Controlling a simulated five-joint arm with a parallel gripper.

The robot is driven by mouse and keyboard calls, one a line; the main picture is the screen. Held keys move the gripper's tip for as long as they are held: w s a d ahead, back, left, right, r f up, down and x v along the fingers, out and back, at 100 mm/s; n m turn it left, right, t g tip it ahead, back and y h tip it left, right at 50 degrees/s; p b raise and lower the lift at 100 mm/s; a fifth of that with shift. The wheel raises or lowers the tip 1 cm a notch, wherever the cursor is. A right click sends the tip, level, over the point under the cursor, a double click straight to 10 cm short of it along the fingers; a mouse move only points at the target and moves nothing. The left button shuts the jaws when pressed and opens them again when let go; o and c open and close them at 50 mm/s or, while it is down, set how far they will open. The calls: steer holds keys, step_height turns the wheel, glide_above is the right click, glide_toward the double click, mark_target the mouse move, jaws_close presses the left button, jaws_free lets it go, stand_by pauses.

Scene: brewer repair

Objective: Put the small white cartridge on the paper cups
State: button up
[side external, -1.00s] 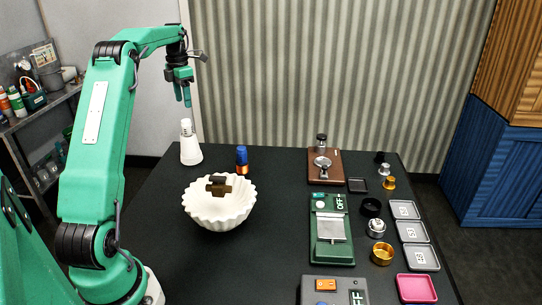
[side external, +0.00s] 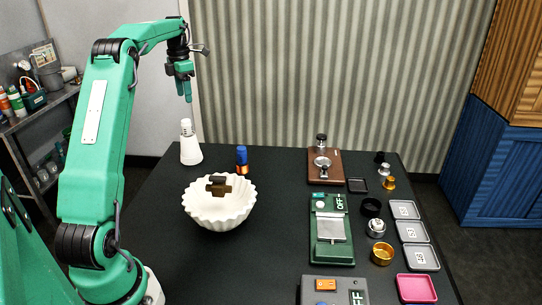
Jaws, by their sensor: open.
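A white tapered stack (side external: 191,153), which looks like the upturned paper cups, stands at the back left of the dark table. A small white piece (side external: 186,127) with dark marks sits upright at its top. It looks like the small white cartridge, but it is too small to be sure. My gripper (side external: 187,96) hangs above the stack, fingers pointing down, apart from the white piece. It is open, with nothing seen between its fingers; one finger largely hides the other.
A white fluted bowl (side external: 219,219) with a brown piece in it and a blue-and-copper cylinder (side external: 242,160) stand near the stack. A brown device (side external: 324,176), a green scale (side external: 331,250), small trays (side external: 413,232) and several metal rings lie right. The table's middle is clear.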

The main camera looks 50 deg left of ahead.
steer(key=s+d+r+m+t+y, duration=0.1)
steer(key=d+r+m, duration=0.3)
steer(key=d+m, duration=0.7)
steer(key=s+d+r+m+t, duration=0.15)
steer(key=d+r+m, duration=0.35)
steer(key=d, duration=1)
steer(key=s+d+f+m+t, duration=0.1)
steer(key=s+d+f+m, duration=0.1)
steer(key=s+d+m, duration=0.3)
steer(key=s+d+f+m+t, duration=0.1)
steer(key=s+d+f+m, duration=0.2)
steer(key=m, duration=0.5)
steer(key=s+d+f+m+t+h, duration=0.1)
steer(key=s+d+f+m, duration=0.2)
steer(key=s+d+m, duration=0.3)
steer(key=shift+s+d, duration=0.3)
steer(key=shift+d, duration=0.8)
